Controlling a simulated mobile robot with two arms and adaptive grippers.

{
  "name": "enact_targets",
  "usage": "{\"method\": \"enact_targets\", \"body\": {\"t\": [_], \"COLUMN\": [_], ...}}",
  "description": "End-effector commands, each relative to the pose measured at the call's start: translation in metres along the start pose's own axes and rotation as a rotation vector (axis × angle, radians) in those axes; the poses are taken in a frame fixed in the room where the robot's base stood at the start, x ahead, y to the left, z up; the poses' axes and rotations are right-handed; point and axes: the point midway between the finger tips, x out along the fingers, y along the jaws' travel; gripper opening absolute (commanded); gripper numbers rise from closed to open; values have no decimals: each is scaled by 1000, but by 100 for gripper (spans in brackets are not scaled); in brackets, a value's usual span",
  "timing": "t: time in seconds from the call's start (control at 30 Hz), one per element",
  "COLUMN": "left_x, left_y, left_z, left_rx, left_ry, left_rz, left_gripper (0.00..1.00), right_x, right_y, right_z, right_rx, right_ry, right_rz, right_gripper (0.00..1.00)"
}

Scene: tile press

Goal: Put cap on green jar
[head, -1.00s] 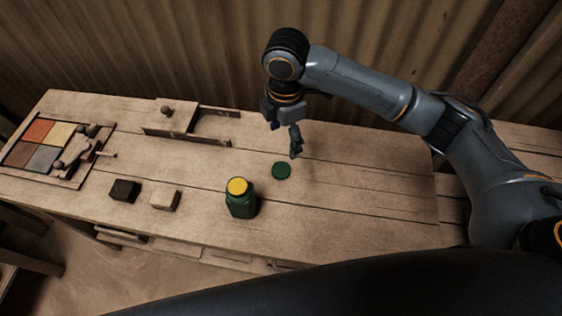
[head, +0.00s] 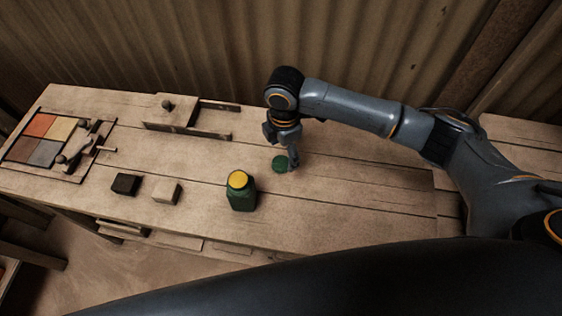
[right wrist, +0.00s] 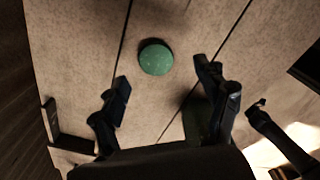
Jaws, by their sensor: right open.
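The green jar (head: 241,193) stands upright on the bench in the head view, with a yellow top (head: 238,179). The round green cap (head: 280,164) lies flat on the bench behind and to the right of the jar. It also shows in the right wrist view (right wrist: 156,58), just beyond the fingertips. My right gripper (head: 282,147) is open and empty, low over the bench, with one finger partly in front of the cap's right edge. In the right wrist view the gripper (right wrist: 163,75) has its fingers spread, the cap between their lines. My left gripper is not seen.
A dark block (head: 125,184) and a pale block (head: 166,191) lie left of the jar. A tray of coloured tiles (head: 84,173) sits at the far left. A wooden slide with a knob (head: 171,112) stands at the back. The bench right of the cap is clear.

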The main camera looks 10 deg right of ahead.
Motion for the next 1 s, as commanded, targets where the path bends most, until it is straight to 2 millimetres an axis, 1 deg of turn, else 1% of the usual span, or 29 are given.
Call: {"method": "enact_targets", "body": {"t": [0.07,0.17,0.3,0.4,0.5,0.87,0.9,0.97,1.0], "left_x": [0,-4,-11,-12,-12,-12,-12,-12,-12], "left_y": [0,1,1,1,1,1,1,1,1], "left_z": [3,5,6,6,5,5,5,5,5], "left_rx": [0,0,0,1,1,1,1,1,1], "left_ry": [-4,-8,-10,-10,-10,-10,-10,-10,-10], "left_rz": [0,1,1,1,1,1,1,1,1], "left_gripper": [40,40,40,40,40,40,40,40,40], "right_x": [0,7,28,42,50,52,52,52,52], "right_y": [0,2,6,7,7,8,8,8,8], "right_z": [0,-2,-5,-4,-5,-5,-5,-4,-5], "right_rx": [0,0,1,1,0,0,0,0,0], "right_ry": [0,0,0,-1,0,0,0,0,0], "right_rz": [0,-2,-4,-2,-1,1,1,1,1], "right_gripper": [75,75,75,75,75,75,67,57,50]}}
